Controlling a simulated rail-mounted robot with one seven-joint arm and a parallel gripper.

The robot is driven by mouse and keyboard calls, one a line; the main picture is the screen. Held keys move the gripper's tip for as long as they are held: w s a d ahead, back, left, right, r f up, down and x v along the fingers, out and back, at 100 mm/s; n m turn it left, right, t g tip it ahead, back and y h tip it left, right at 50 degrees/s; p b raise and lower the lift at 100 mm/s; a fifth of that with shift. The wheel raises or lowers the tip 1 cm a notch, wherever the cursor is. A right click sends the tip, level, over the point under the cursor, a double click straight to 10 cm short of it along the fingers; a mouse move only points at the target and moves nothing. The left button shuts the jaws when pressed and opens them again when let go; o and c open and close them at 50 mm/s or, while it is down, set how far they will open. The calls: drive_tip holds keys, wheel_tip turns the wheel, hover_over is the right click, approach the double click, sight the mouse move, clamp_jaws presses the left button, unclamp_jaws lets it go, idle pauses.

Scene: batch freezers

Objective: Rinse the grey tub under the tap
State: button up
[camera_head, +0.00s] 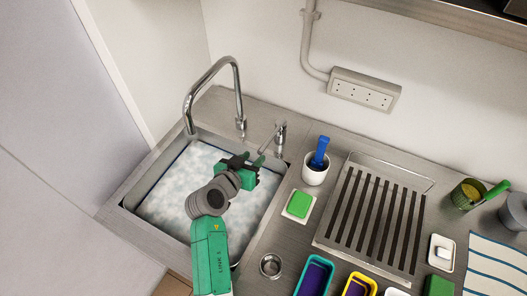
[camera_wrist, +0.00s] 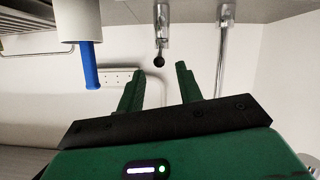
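The chrome tap (camera_head: 238,92) arches over the left part of the sink (camera_head: 133,198); I see no water running from it. Its lever (camera_head: 281,137) stands on the counter to the right of the spout. My gripper (camera_head: 268,152) is above the sink's back right corner, close to the lever. In the wrist view, which looks upside down, my gripper (camera_wrist: 159,82) is open and empty. The lever's dark knob (camera_wrist: 159,60) shows beyond the gap between the fingers, apparently untouched. A grey round container (camera_head: 515,212), likely the grey tub, is cut off at the right edge.
The sink holds foamy, whitish water. A white cup with a blue-handled brush (camera_head: 319,152) and a green sponge (camera_head: 299,204) stand right of the sink. Further right are a slatted drainer (camera_head: 372,216), coloured tubs (camera_head: 314,276), a green-handled strainer (camera_head: 467,193) and a striped cloth (camera_head: 495,268).

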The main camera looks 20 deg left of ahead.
sight(263, 146)
drive_tip(key=b+x, duration=0.1)
drive_tip(key=x, duration=0.7)
drive_tip(key=shift+r, duration=0.1)
clamp_jaws()
drive_tip(key=shift+s, duration=0.1)
